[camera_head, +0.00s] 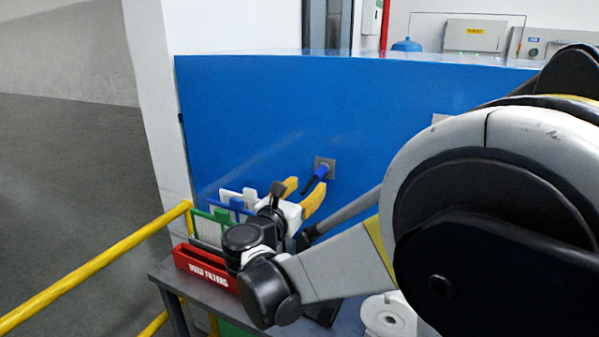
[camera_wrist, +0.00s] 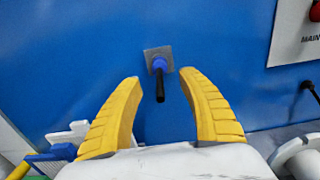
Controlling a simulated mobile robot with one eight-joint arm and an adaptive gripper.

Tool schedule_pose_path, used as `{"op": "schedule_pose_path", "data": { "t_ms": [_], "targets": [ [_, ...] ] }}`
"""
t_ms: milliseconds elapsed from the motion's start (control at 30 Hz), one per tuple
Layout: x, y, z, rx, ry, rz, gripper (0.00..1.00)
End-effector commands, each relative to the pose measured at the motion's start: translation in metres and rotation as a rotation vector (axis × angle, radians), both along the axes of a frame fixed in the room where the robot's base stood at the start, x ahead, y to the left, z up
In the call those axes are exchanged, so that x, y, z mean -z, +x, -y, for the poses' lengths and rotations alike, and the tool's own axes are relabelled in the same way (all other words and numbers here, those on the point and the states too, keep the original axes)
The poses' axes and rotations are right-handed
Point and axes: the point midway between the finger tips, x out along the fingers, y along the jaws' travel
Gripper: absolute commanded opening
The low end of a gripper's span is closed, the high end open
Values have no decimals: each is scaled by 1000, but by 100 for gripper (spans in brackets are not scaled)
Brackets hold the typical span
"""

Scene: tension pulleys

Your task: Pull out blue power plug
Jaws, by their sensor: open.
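The blue power plug (camera_head: 321,172) sits in a grey square socket plate (camera_head: 331,166) on the blue wall panel. A black cable end sticks out from it. In the wrist view the plug (camera_wrist: 159,65) and its plate (camera_wrist: 150,53) are ahead, between and a little beyond the yellow fingertips. My gripper (camera_head: 306,190) has two yellow fingers. It is open and empty, pointing at the wall, and it also shows in the wrist view (camera_wrist: 160,76). I see no contact between fingers and plug.
A red box marked "USED FILTERS" (camera_head: 207,270) stands on a grey table (camera_head: 160,268), with white, green and blue filters behind it. A yellow railing (camera_head: 95,268) runs at the left. White round spools (camera_head: 388,316) lie at the right. A sign with a red button (camera_wrist: 300,32) is right of the plug.

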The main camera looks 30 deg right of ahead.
Motion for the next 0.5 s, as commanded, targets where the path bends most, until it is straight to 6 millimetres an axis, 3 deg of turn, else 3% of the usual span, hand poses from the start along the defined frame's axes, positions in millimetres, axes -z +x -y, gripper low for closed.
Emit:
{"op": "schedule_pose_path", "data": {
  "t_ms": [267, 500],
  "targets": [
    [0, 5, 8, 2, 2, 1, 48],
    [1, 25, 33, 3, 2, 1, 48]
  ]
}}
